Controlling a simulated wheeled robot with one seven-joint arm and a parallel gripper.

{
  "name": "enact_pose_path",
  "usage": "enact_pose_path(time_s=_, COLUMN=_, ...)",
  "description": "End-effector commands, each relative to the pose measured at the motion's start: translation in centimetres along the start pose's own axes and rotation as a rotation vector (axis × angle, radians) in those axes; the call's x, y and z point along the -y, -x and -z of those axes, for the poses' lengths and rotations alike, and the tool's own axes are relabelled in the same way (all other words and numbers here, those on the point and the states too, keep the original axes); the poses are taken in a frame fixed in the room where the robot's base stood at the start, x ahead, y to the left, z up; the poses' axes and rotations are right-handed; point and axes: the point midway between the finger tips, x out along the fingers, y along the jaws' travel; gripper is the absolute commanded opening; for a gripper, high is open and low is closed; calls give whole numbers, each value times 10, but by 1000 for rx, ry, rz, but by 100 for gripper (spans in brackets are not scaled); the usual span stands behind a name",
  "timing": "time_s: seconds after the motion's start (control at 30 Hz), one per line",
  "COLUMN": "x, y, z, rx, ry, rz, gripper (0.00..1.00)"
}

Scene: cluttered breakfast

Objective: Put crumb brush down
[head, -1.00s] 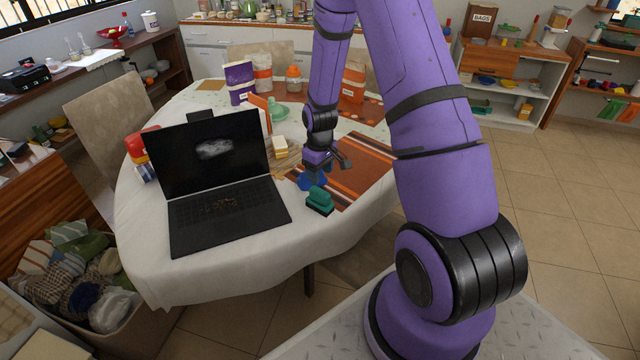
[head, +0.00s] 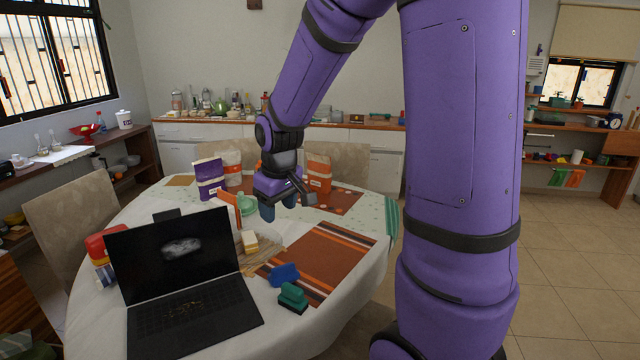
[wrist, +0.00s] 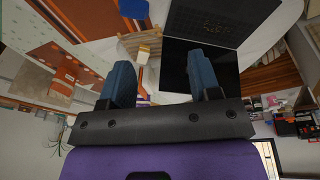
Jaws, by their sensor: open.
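A blue brush-like piece (head: 284,274) lies on the near left end of the orange-brown striped placemat (head: 325,260). It also shows at the top of the wrist view (wrist: 133,7). A teal-green brush (head: 293,296) with a dark underside sits just in front of it, close to the table's near edge. I cannot tell for certain which is the crumb brush, as bristles are not clear. My gripper (head: 280,207) is raised over the far part of the table, apart from both. In the wrist view its blue fingers (wrist: 164,65) are spread with nothing between them.
An open black laptop (head: 185,265) fills the table's near left. A wooden board (head: 240,247) with a pale yellow block (head: 249,241) lies beside it. Purple (head: 209,178) and orange (head: 319,176) packages stand at the back. The striped placemat's middle is clear.

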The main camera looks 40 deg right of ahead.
Motion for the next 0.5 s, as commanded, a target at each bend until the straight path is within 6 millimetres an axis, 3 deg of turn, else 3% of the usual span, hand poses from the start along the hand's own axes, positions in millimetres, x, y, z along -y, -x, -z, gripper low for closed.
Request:
enact_pose_path(time_s=0.03, x=6, y=19, z=-5, rx=-22, ry=-7, rz=-5, gripper=57)
enact_pose_path(time_s=0.2, x=26, y=69, z=-29, rx=-76, ry=-40, rz=-12, gripper=57)
enact_pose_path(time_s=0.5, x=58, y=139, z=-87, rx=-173, ry=-98, rz=-8, gripper=57)
